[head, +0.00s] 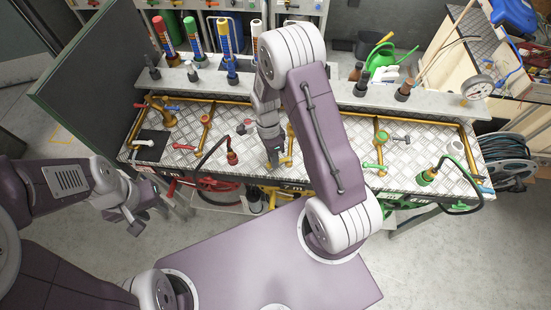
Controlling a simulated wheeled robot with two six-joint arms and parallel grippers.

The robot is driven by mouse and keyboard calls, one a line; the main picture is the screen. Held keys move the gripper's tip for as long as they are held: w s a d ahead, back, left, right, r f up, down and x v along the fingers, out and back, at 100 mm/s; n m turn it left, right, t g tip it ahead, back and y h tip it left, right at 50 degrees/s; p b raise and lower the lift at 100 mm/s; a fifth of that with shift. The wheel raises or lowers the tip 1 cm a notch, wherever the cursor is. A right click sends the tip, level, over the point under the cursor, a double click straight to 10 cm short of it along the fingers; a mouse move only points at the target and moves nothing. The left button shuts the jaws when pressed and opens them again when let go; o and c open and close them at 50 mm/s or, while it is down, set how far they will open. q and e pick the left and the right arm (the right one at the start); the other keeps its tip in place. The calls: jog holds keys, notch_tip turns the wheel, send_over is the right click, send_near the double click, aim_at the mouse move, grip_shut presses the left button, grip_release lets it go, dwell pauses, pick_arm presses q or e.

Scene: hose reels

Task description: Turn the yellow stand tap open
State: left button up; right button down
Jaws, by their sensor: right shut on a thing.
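My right gripper (273,150) reaches down to the middle of the metal bench. Its fingers are shut on a small part there. A small yellow piece (286,161) shows right beside the fingertips and looks like part of the yellow stand tap. The gripper and forearm hide most of that tap, so I cannot tell how far its handle is turned. My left gripper (128,218) hangs empty in front of the bench's left end, away from the taps. Its finger gap is too small to judge.
The diamond-plate bench (190,158) carries brass pipes and several other taps. Upright coloured tubes and a gauge (478,88) line the rear shelf. A hose reel (507,160) stands right.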

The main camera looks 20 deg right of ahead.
jog(key=n, duration=0.1)
jog(key=s+n, duration=0.1)
jog(key=shift+s+n, duration=0.25)
jog(key=shift+n, duration=0.15)
jog(key=n, duration=0.1)
jog(key=s+n+h, duration=0.1)
jog(key=shift+s+d+f+n+b, duration=0.1)
jog(key=shift+s+d+n+b, duration=0.1)
jog(key=shift+n+b, duration=0.2)
jog(key=shift+s+d+n+t+h+b, duration=0.15)
jog(key=shift+s+d+n+b, duration=0.25)
jog(key=shift+n, duration=0.65)
jog(key=shift+s+d+n+t+h+b, duration=0.1)
jog(key=shift+s+d+n+t+b, duration=0.15)
jog(key=shift+s+n+b, duration=0.55)
jog(key=shift+s+d+n+t+h+b, duration=0.15)
jog(key=shift+d+n+b, duration=0.15)
jog(key=shift+n, duration=0.95)
jog(key=shift+s, duration=0.1)
jog(key=c, duration=1.4)
grip_release()
jog(key=shift+c, duration=0.2)
